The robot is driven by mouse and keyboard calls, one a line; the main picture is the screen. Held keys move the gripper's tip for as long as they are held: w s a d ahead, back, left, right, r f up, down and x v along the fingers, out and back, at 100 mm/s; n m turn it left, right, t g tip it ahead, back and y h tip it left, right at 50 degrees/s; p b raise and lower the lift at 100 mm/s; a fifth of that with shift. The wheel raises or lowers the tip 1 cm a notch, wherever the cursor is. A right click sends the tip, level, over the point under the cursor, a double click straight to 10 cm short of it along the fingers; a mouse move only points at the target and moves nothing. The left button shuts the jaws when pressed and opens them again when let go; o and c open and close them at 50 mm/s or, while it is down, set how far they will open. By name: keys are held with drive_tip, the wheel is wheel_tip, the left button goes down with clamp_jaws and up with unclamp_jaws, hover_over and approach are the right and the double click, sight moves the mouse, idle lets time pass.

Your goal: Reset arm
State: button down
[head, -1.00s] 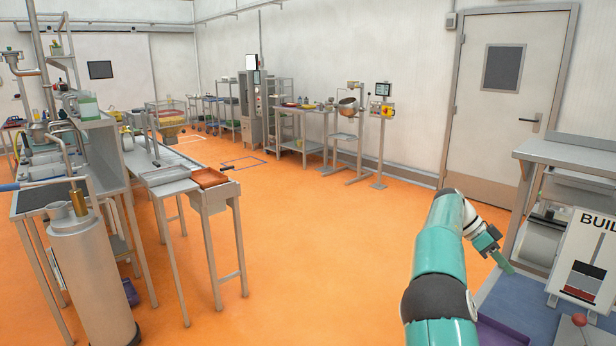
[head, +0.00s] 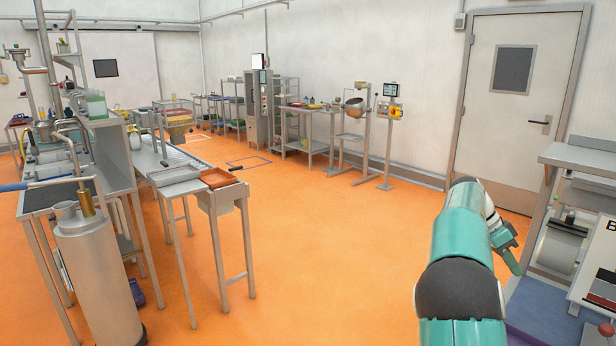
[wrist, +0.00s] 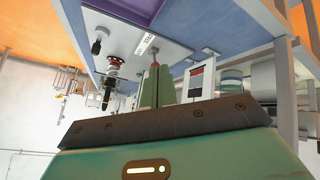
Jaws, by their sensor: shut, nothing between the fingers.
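My gripper (head: 514,264) is at the lower right of the head view, at the end of my teal arm, pointing down beside the left edge of the workbench. In the wrist view my gripper (wrist: 156,72) has its two green fingers together, with nothing between them. The workbench (head: 540,300) shows only in part at the right edge of the head view. In the wrist view, a light panel (wrist: 150,45) on the bench carries a black-handled part with a red ring (wrist: 113,72). I cannot tell how far the fingertips are from it.
A purple tray (wrist: 135,8) lies on the bench. A steel table with an orange tray (head: 218,178) and a metal cylinder (head: 98,270) stand at left. Open orange floor (head: 330,260) lies between.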

drive_tip(key=s+a+r+n+t+y, duration=0.2)
drive_tip(key=s+a+r+n+t, duration=0.15)
drive_tip(key=s+a+n, duration=0.55)
drive_tip(key=s+a+r+n+t+y, duration=0.2)
drive_tip(key=s+a+n+t+y, duration=0.15)
drive_tip(key=a, duration=0.95)
drive_tip(key=s+a+f+n+t, duration=0.1)
drive_tip(key=s+a+f+n, duration=0.1)
drive_tip(key=s+a, duration=0.5)
drive_tip(key=s+a+f+n+t+y, duration=0.1)
drive_tip(key=s+a+f+n+t, duration=0.1)
drive_tip(key=s+a+n, duration=0.3)
drive_tip(key=s+a+f, duration=0.1)
drive_tip(key=s+a, duration=0.1)
drive_tip(key=shift+s+a+f+t, duration=0.25)
drive_tip(key=shift+a+t, duration=0.05)
drive_tip(key=shift+a, duration=0.1)
drive_tip(key=shift+d, duration=0.25)
